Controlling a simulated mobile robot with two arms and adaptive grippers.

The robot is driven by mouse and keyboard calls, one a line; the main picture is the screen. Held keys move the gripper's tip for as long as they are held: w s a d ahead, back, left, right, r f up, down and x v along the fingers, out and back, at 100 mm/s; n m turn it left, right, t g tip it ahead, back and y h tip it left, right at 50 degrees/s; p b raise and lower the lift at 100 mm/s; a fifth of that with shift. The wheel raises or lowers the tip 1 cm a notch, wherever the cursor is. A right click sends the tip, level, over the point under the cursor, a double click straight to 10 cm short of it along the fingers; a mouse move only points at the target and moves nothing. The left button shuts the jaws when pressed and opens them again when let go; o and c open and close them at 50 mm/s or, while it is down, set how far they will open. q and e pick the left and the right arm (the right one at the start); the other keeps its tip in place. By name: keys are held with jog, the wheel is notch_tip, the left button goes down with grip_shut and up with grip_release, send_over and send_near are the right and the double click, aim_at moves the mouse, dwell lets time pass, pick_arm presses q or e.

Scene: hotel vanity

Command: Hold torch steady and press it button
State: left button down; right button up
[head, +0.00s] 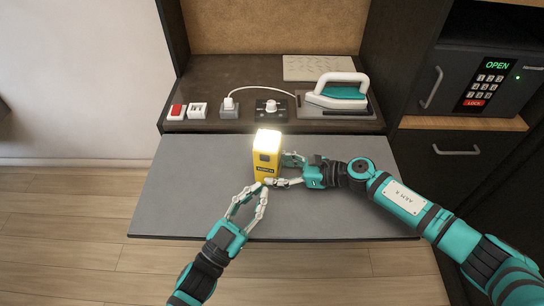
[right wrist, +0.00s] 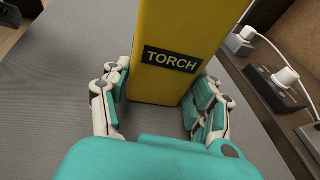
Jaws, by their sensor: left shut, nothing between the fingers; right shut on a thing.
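The yellow torch (head: 275,150) stands upright on the grey pull-out surface (head: 190,190), and its top glows bright. A small dark square patch (head: 265,157) and a dark label show on its front face. In the right wrist view the label on the torch (right wrist: 187,22) reads TORCH. My right gripper (head: 281,172) is shut on the torch from the right, one finger on each side, as the right wrist view also shows (right wrist: 160,92). My left gripper (head: 260,188) is shut and empty, its fingertips just before the torch's lower front; I cannot tell whether they touch it.
On the brown shelf behind are a red switch (head: 176,111), a white switch (head: 198,109), a plugged socket (head: 229,108), a dial (head: 271,107) and an iron (head: 340,92). A safe (head: 485,80) with a lit OPEN display stands right. The grey surface is clear left of the torch.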

jog(key=o, duration=0.9)
